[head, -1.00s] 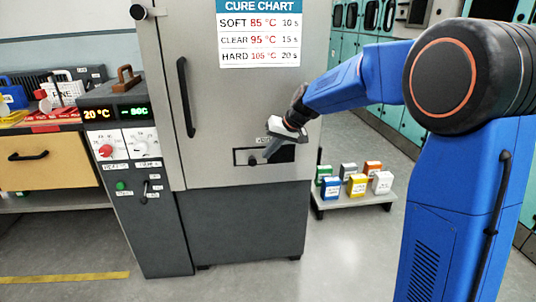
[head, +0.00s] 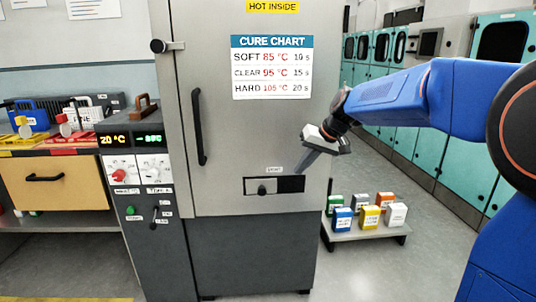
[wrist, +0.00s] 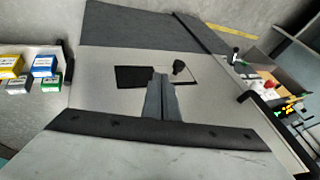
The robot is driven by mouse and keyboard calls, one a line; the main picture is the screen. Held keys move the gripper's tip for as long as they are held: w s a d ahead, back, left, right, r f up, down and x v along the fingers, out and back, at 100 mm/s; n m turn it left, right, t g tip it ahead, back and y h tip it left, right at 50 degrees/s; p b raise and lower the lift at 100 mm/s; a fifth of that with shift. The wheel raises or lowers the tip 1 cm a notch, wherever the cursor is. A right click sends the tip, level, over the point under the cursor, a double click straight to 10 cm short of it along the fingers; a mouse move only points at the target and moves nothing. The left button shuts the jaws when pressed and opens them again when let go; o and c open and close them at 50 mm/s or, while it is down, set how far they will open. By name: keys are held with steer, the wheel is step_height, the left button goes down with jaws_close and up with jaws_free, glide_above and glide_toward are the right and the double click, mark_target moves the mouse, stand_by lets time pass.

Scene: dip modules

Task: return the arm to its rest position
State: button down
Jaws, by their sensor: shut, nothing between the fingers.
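My blue arm reaches in from the right in the head view. My gripper (head: 306,160) is in front of the grey oven cabinet (head: 225,135), above and to the right of the vent slot (head: 290,184). Its fingers point down and to the left. In the wrist view my gripper (wrist: 160,76) shows with its fingers together and nothing between them. Beyond the fingertips is the cabinet's front, with the slot (wrist: 133,77) and its dark knob (wrist: 180,68). I cannot tell the exact gap between the fingertips and the cabinet.
A low stand (head: 365,235) with several coloured boxes is on the floor right of the cabinet. A control panel (head: 140,170) and a workbench with a yellow drawer (head: 50,183) are at left. Teal lockers (head: 455,150) line the right.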

steer(key=s+d+f+h, duration=0.1)
steer(key=s+d+f, duration=0.2)
steer(key=s, duration=1)
steer(key=s+d+f+h, duration=0.2)
steer(key=s+d+f, duration=0.2)
steer(key=s, duration=0.9)
steer(key=s+d+f+m+h, duration=0.1)
steer(key=s+d+f, duration=0.3)
steer(key=s, duration=0.9)
steer(key=shift+s+d+h, duration=0.15)
steer(key=shift+d+h, duration=0.2)
steer(key=shift+h, duration=0.15)
steer(key=shift+r, duration=0.1)
